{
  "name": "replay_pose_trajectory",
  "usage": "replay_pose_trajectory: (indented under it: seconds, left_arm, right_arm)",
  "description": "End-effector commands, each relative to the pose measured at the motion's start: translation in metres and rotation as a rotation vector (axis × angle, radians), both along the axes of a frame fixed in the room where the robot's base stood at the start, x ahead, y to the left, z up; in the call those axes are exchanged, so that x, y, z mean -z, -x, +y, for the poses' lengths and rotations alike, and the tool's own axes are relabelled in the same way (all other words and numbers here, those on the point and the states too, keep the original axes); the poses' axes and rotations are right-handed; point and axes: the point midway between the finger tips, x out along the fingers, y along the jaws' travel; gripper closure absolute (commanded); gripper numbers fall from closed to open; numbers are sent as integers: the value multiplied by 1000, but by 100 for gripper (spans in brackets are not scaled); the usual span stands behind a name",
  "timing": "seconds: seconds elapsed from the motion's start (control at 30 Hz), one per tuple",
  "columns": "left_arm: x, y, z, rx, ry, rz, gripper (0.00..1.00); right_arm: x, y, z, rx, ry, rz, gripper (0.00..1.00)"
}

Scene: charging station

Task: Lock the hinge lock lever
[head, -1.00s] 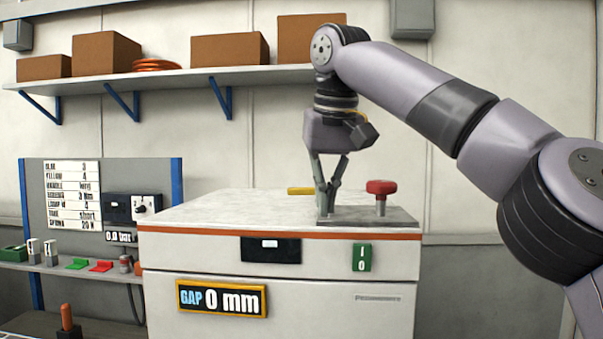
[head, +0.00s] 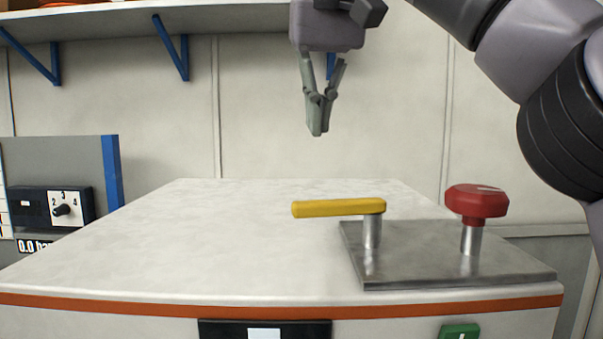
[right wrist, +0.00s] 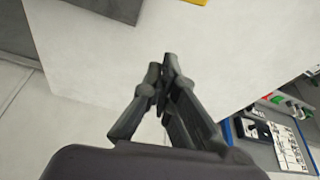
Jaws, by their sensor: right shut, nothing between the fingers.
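The yellow lever (head: 338,208) sits on a short metal post on a grey metal plate (head: 450,262) on top of the white cabinet. Its free end points left in the head view. Part of it shows at the top edge of the right wrist view (right wrist: 193,2). My right gripper (head: 316,133) is shut and empty, fingers pointing down. It hangs above the cabinet top, higher than the lever and apart from it. Its fingers also show in the right wrist view (right wrist: 165,62). My left gripper is not in view.
A red knob (head: 476,202) stands on a post on the same plate, right of the lever. The white cabinet top (head: 190,235) is bare to the left. A panel with a dial (head: 64,209) stands at the left. A shelf (head: 110,20) hangs on the back wall.

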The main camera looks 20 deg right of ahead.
Motion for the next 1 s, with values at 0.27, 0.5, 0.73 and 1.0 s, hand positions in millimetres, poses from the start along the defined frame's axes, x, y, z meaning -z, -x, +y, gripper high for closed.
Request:
replay_pose_trajectory:
  seconds: [0.27,0.5,0.73,1.0]
  left_arm:
    - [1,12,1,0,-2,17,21]
    - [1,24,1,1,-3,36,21]
    - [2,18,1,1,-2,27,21]
    - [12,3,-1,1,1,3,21]
  right_arm:
    - [-1,1,0,0,-1,-1,100]
    - [1,0,0,0,0,0,100]
    - [16,-5,-1,-4,0,9,100]
    - [56,-18,-3,0,2,0,100]
